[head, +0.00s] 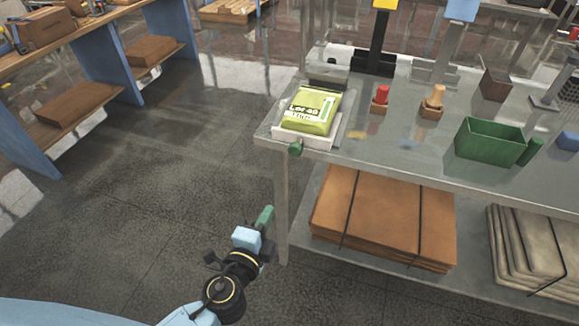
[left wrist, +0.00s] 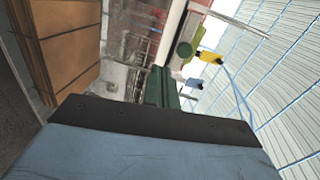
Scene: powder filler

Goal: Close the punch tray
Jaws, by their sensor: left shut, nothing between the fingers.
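A shallow tray with a white front (head: 303,138) and a green knob (head: 295,148) sits at the left end of the metal table, its front by the near edge. I take it for the punch tray; how far out it stands is hard to tell. A yellow-green labelled packet (head: 310,111) lies on it. My left gripper (head: 266,215) has green fingers and is shut and empty, below and in front of the knob, apart from it. In the left wrist view its fingers (left wrist: 160,87) point toward a round green part (left wrist: 184,50), likely the knob. My right gripper is not in view.
The table (head: 400,150) holds a red-topped piece (head: 380,97), a wooden piece (head: 433,101), a green bin (head: 490,142) and several stands. Brown flat stacks (head: 380,218) lie on the lower shelf. Blue-sided shelving (head: 105,62) stands at left. The floor between is clear.

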